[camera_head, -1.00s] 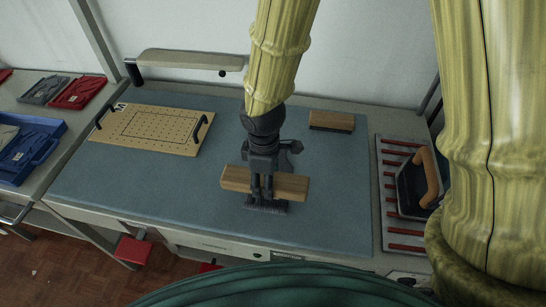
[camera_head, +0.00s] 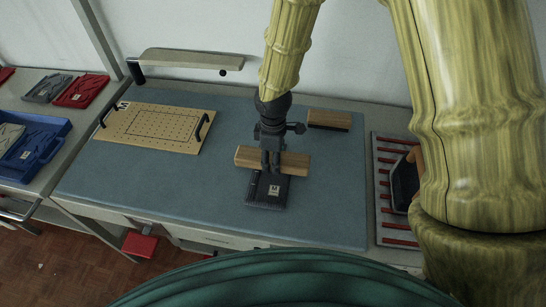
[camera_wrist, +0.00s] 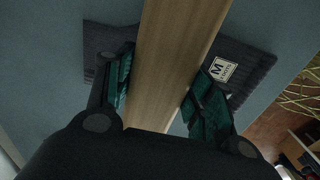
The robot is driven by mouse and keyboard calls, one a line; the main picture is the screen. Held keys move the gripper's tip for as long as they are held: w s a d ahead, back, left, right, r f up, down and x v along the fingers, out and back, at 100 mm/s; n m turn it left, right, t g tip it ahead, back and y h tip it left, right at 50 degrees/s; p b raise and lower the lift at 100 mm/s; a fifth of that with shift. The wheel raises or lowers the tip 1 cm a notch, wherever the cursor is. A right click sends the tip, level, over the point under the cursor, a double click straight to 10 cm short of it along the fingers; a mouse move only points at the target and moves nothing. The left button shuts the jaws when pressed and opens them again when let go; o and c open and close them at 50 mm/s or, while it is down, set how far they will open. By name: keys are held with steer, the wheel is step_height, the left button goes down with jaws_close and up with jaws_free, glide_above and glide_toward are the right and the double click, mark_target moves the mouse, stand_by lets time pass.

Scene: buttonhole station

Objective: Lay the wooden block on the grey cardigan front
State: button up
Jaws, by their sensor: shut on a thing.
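My gripper (camera_head: 271,168) is shut on the wooden block (camera_head: 246,158), a long light-brown bar held crosswise. The grey cardigan front (camera_head: 262,197) is a dark grey ribbed piece with a white "M" label, lying flat on the blue mat. The block is over its far end; whether it touches the cloth I cannot tell. In the wrist view the block (camera_wrist: 172,45) runs between the two green-padded fingers (camera_wrist: 158,92). The cardigan front (camera_wrist: 248,62) shows on both sides of it, with its middle hidden by the block.
A brush-like wooden piece (camera_head: 329,119) lies at the mat's back right. A perforated board (camera_head: 150,128) with black handles lies at the back left. An iron (camera_head: 404,181) stands on a red-barred rest (camera_head: 396,226) at right. The mat's left front (camera_head: 150,185) is clear.

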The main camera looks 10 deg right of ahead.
steer(key=shift+f, duration=0.45)
steer(key=shift+f, duration=0.15)
steer(key=o, duration=1.3)
step_height(320, 180, up, 12)
steer(key=b, duration=0.3)
